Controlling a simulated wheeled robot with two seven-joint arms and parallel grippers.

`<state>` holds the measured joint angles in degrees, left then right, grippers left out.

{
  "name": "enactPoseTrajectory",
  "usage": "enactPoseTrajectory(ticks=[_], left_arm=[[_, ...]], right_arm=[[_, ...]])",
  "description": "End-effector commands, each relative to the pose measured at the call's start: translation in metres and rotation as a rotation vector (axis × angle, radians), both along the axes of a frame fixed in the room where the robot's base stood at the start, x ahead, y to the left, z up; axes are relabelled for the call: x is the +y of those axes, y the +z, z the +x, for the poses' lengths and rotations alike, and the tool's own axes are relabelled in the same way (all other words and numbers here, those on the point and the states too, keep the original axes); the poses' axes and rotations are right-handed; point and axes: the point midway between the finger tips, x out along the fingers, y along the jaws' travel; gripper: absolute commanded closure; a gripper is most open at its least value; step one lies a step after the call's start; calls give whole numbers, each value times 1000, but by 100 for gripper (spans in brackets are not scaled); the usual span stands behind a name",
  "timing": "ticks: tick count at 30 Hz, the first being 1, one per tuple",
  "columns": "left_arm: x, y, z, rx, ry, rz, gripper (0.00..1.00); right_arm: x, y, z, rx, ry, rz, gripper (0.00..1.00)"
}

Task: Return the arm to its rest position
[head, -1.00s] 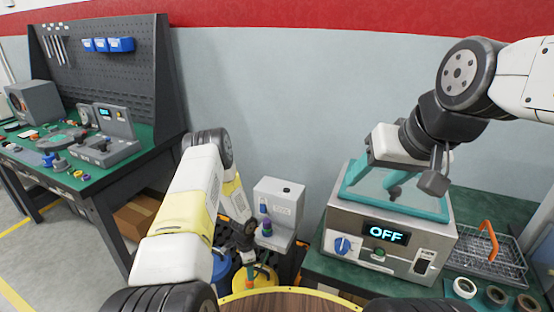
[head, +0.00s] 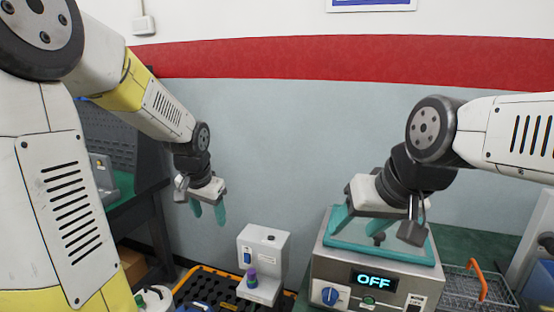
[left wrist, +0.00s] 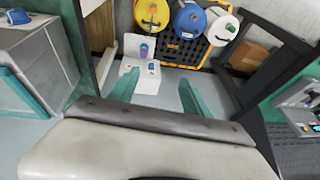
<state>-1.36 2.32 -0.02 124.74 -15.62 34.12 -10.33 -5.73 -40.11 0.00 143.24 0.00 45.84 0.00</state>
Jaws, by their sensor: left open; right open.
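My left gripper (head: 207,212) hangs in the air in front of the grey wall, left of the white dispenser-like device. Its two teal fingers are apart with nothing between them. In the left wrist view the same teal fingers (left wrist: 158,93) are spread and empty, above the floor. My right gripper (head: 362,232) hangs over the teal-topped metal machine (head: 352,272), whose display reads OFF. Its fingers are apart and partly hidden by the wrist; I cannot tell whether they touch the machine's top.
The white device (head: 262,262) with a purple-topped part stands by a black, orange-edged crate (head: 205,284). A wire basket (head: 470,284) with an orange handle lies right of the machine. A pegboard workbench (head: 122,190) is partly hidden behind my left arm.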

Motion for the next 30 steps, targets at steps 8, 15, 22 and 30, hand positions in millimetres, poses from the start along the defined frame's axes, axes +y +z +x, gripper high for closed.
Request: enactPoseTrajectory(ticks=[8,15,22,30], left_arm=[[-17,76,-103,-106,158,-160,43],[-32,95,-171,-155,238,-284,43],[-37,96,-190,-165,258,-324,43],[-37,97,-190,-165,258,-324,43]], right_arm=[[0,0,0,0,0,0,43],[0,0,0,0,0,0,43],[0,0,0,0,0,0,43],[0,0,0,0,0,0,43]])
